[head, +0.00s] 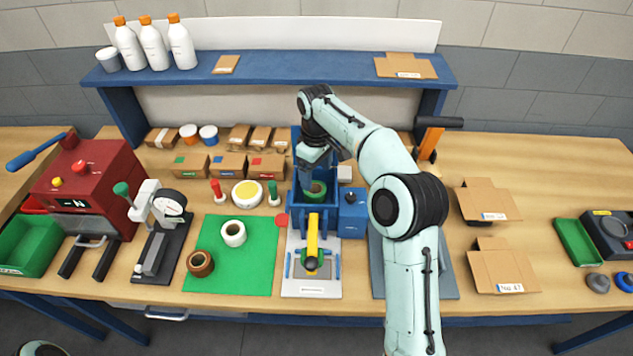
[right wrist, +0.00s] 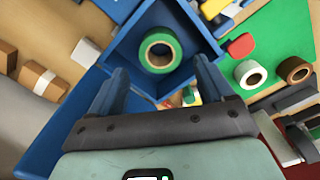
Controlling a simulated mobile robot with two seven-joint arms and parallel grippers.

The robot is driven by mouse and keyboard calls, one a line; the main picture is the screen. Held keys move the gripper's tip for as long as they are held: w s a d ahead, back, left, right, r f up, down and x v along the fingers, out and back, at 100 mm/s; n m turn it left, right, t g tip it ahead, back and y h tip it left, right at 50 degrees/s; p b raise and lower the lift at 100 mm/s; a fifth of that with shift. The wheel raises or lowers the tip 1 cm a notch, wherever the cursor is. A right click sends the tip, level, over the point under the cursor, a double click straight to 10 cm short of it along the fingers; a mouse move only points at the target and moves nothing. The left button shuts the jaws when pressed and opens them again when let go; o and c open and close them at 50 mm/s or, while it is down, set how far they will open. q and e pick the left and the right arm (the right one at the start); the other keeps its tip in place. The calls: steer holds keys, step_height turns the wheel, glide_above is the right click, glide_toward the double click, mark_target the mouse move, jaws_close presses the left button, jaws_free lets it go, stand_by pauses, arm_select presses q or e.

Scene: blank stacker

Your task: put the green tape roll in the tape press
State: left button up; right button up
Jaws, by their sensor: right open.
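The green tape roll (head: 315,195) lies in the open-topped blue box of the tape press (head: 331,217). In the right wrist view the roll (right wrist: 176,42) lies flat on the box floor (right wrist: 125,48), with clear space around it. My right gripper (head: 313,169) is above the roll, its fingers partly hidden in the head view. In the right wrist view its two blue fingers (right wrist: 160,80) are spread apart with nothing between them, and the roll shows beyond their tips. My left gripper is not in view.
A green mat (head: 215,270) with a white roll (head: 233,233) and a brown roll (head: 200,264) lies left of the press. A yellow-handled lever (head: 312,240) stands at the press front. Small cartons (head: 229,164) stand behind. Flat cardboard (head: 503,267) lies at right.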

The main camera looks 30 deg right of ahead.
step_height(320, 180, up, 4)
steer(key=shift+r, duration=0.25)
stand_by(0.5)
